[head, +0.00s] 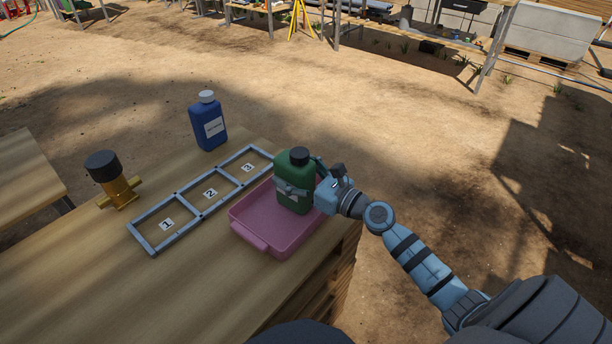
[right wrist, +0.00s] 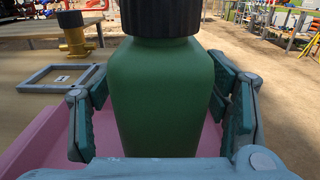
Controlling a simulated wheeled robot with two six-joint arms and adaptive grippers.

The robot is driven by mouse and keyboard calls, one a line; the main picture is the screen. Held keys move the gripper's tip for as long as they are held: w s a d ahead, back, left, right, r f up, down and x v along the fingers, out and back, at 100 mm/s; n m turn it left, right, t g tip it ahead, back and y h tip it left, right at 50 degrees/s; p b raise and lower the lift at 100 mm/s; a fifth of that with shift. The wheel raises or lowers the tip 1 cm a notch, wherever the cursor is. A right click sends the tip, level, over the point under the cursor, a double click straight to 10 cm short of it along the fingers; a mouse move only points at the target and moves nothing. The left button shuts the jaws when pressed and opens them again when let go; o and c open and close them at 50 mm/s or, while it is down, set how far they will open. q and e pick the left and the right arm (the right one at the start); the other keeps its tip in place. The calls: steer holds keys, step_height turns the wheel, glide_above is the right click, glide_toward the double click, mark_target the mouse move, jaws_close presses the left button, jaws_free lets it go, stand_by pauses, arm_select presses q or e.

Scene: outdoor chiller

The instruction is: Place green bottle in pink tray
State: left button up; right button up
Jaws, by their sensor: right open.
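The green bottle (head: 295,176) with a black cap stands upright in the pink tray (head: 262,224), toward its right side, in the head view. My right gripper (head: 292,192) reaches in from the right with its fingers around the bottle. In the right wrist view, the green bottle (right wrist: 162,95) fills the middle, between the two fingers of my right gripper (right wrist: 160,110). The fingers are open, one on each side of it. The pink tray (right wrist: 40,145) shows beneath at the left. My left gripper is not in view.
A grey frame (head: 182,242) with compartments numbered 1, 2 and 3 lies left of the tray. A blue bottle (head: 208,127) stands behind it, and a yellow fitting with a black top (head: 119,190) stands left. The wooden table (head: 170,300) is clear in front.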

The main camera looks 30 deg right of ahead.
mark_target(311, 183)
steer(key=b+v, duration=0.1)
steer(key=v, duration=0.1)
steer(key=b+v, duration=0.1)
steer(key=v, duration=0.1)
steer(key=b+v, duration=0.1)
steer(key=v, duration=0.2)
steer(key=shift+d+f+b, duration=0.1)
steer(key=shift+f+b, duration=0.25)
steer(key=shift+f, duration=0.05)
steer(key=s+b, duration=0.2)
steer(key=b, duration=0.3)
steer(key=shift+s+d+f, duration=0.1)
steer(key=shift+d+f, duration=0.05)
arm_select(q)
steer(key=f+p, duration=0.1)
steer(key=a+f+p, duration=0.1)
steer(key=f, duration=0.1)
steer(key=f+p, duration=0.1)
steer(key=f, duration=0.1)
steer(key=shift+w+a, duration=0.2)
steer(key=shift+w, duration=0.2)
arm_select(e)
steer(key=shift+s+d+r, duration=0.3)
steer(key=shift+s, duration=0.3)
steer(key=shift+s+d+r, duration=0.3)
steer(key=shift+s, duration=0.35)
